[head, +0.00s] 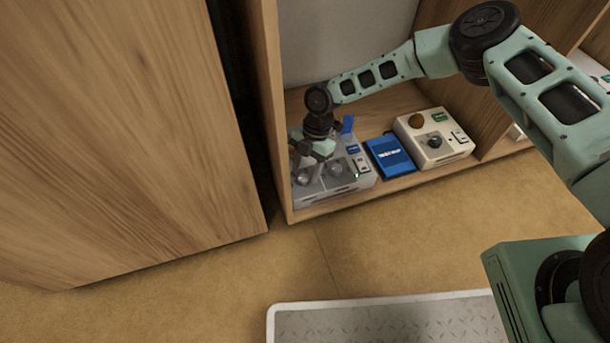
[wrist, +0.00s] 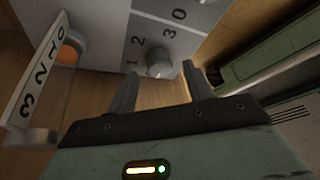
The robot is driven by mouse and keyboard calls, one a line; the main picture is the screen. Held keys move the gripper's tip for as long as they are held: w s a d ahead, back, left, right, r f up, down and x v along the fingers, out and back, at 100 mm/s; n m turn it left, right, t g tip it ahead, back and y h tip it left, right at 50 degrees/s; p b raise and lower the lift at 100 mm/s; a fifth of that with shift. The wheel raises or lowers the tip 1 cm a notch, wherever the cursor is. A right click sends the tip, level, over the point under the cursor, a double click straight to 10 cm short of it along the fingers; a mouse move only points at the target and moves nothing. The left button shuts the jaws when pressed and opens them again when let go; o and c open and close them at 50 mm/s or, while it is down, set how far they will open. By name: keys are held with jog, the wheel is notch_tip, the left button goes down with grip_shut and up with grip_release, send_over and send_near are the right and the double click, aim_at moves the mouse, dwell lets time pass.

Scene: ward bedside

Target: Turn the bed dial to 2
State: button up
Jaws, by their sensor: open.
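A grey control box (head: 335,190) stands at the left end of the low shelf, with round knobs on it, partly hidden by my arm. My gripper (head: 308,160) is over this box, pointing down. In the wrist view, a small grey round dial knob (wrist: 158,64) sits on a pale panel (wrist: 160,12) with the printed numbers 1, 2, 3 and 0 near it. My gripper (wrist: 162,72) is open and empty, its two fingertips on either side of the knob in the picture. I cannot tell whether they touch it, nor which number the dial points to.
A blue box (head: 390,157) and a cream box (head: 435,138) with a dark knob and a brown button stand to the right. A white numbered plate (wrist: 38,72) is left of my gripper, and a green object (wrist: 270,50) is right. A wooden cabinet (head: 120,130) stands left.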

jog(key=shift+x, duration=0.95)
jog(key=c, duration=1)
jog(key=shift+o, duration=0.2)
